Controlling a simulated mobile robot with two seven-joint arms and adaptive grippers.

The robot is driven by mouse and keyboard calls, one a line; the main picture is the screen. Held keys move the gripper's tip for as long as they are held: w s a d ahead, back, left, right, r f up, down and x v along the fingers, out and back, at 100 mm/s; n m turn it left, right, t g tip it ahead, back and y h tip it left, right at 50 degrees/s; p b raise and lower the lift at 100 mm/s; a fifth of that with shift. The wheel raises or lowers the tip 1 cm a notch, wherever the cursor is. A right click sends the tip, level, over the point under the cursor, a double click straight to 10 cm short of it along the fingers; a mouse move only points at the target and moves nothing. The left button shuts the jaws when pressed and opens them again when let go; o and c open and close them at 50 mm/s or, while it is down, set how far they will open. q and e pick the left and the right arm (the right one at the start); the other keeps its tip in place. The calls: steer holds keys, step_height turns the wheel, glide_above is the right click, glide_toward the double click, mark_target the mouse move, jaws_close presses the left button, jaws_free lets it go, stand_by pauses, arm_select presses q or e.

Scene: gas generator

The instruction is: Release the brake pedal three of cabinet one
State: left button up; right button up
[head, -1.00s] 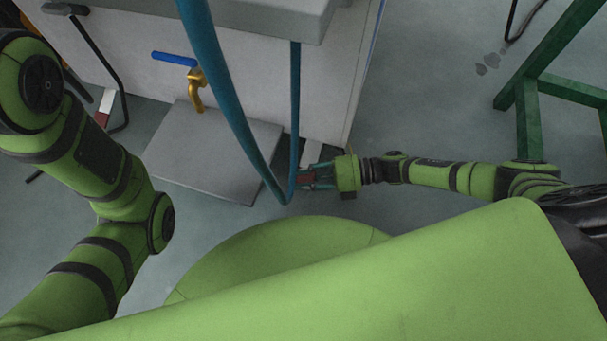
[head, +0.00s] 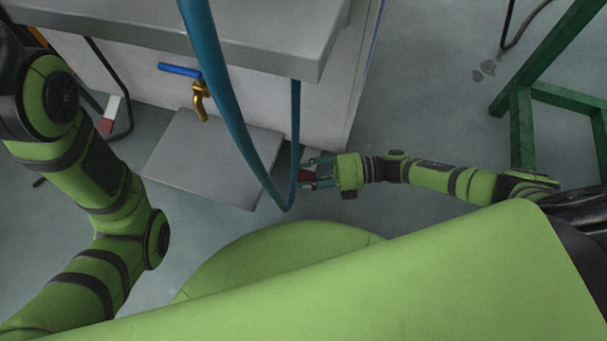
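A red pedal (head: 304,177) shows low beside the right end of the grey cabinet (head: 330,110), partly hidden behind the blue hose and my gripper. My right gripper (head: 310,173) reaches in from the right at the pedal. Its two fingers are apart, one on the far side and one on the near side of the red part. I cannot tell whether they touch it. A second pedal, red and white (head: 109,116), shows at the left of the cabinet. My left arm is in view at the left, but its gripper is out of the picture.
A thick blue hose (head: 225,110) hangs in a loop just left of my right gripper. A brass tap with a blue handle (head: 180,70) sits above a grey plate (head: 205,165). A green frame (head: 522,120) stands at the right. Floor between is clear.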

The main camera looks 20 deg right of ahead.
steer(key=f+v, duration=0.1)
steer(key=v, duration=1.1)
steer(key=shift+r, duration=0.5)
